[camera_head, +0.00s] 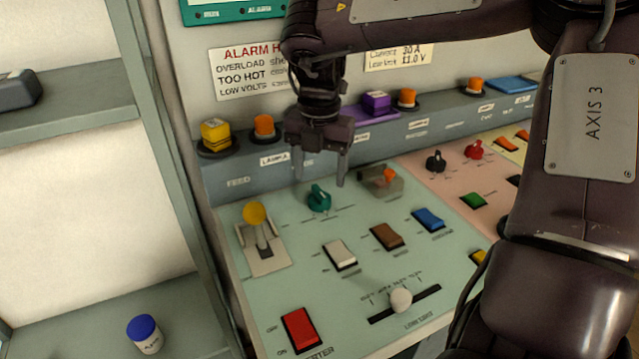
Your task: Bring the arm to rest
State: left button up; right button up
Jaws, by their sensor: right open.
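My right gripper (321,180) hangs fingers-down over the back part of the control panel (290,288). Its two fingers are apart with nothing between them. I cannot tell whether the fingers touch anything. My right arm (590,110) comes in from the right and crosses the top of the view. It hides part of the alarm sign (240,73) and the panel's right side. My left gripper is not in view.
A yellow-knobbed lever (256,226), a red rocker switch (300,330) and a white slider knob (400,299) stand on the panel. A ledge behind holds a yellow block (215,134) and a purple block (376,103). Shelves at left hold a blue-capped jar (145,334).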

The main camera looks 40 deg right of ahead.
jog(key=shift+r, duration=1.25)
